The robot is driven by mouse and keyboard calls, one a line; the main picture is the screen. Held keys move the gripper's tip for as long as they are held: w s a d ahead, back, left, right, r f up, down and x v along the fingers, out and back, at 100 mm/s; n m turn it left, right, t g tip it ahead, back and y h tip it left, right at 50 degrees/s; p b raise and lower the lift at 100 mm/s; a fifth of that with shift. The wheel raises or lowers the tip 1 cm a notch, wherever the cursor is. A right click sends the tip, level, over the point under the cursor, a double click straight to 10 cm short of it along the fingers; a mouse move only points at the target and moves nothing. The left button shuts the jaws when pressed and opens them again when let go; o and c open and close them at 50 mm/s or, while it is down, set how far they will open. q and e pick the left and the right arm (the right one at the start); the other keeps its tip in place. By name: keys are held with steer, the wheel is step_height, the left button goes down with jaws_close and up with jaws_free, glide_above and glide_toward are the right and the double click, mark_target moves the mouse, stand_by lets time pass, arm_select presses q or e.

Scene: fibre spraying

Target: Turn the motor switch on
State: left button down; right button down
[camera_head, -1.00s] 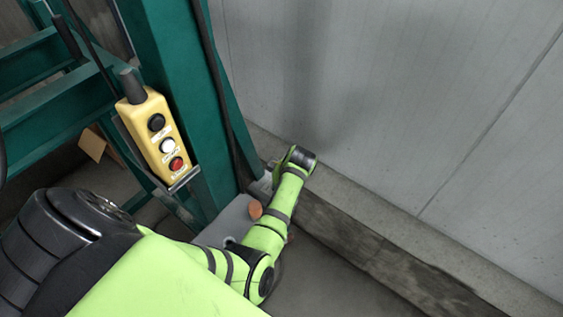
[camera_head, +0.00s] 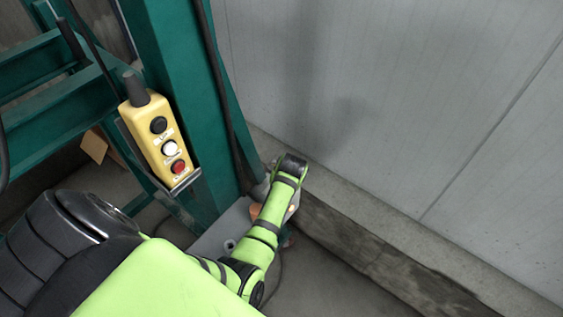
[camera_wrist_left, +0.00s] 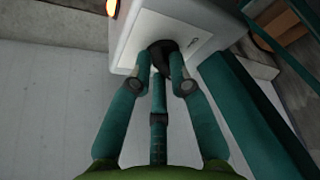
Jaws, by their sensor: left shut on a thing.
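The motor switch looks to be the black knob (camera_wrist_left: 160,55) on the front of a pale grey box (camera_wrist_left: 193,22) in the left wrist view. My left gripper (camera_wrist_left: 160,68) has its teal fingers closed around this knob. The fingers cover much of the knob, so its exact angle is hard to tell. A glowing orange lamp (camera_wrist_left: 112,8) sits at the box's upper left. In the head view the grey box (camera_head: 228,228) is partly behind my green left arm, which hides the gripper and knob. My right gripper is in neither view.
A yellow pendant (camera_head: 158,138) with black, white and red buttons hangs on the green steel frame (camera_head: 180,70), left of the box. A grey wall (camera_head: 400,100) with a concrete ledge (camera_head: 380,195) stands close on the right. A dark cable runs down the frame.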

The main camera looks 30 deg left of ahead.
arm_select(q)
steer(key=c, duration=1.1)
jaws_free()
steer(key=shift+c, duration=0.2)
step_height(320, 180, up, 10)
steer(key=shift+d+f, duration=0.1)
